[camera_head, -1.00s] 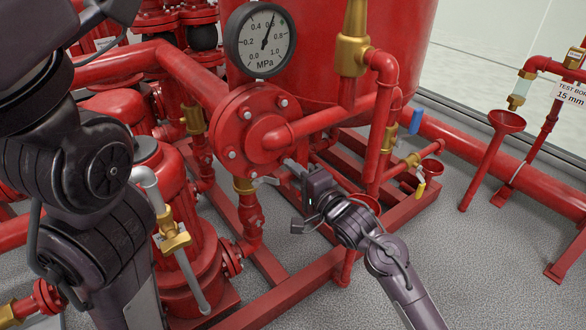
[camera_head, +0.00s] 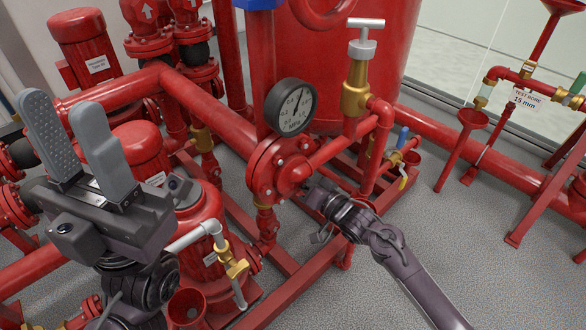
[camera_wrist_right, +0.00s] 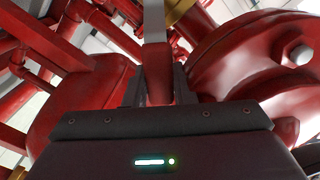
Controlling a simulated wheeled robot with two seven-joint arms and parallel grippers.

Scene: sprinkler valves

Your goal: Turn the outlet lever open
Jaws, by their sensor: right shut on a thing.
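The lever (camera_wrist_right: 154,22) shows in the right wrist view as a grey bar with a red end between my right gripper's fingers. My right gripper (camera_wrist_right: 158,84) is shut on that red end. In the head view, my right gripper (camera_head: 314,196) is beside the red flanged valve body (camera_head: 277,168) under the pressure gauge, and it hides most of the lever. How far the lever is turned cannot be told. My left gripper (camera_head: 72,135) is raised at the left of the head view, its two grey fingers pointing up, apart and empty.
The pressure gauge (camera_head: 291,107) stands above the valve body. A brass valve with a T-handle (camera_head: 361,65) rises to its right. A brass-fitted side pipe (camera_head: 233,262) is near my left arm. Red base rails cross the floor; grey floor (camera_head: 470,265) is clear at right.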

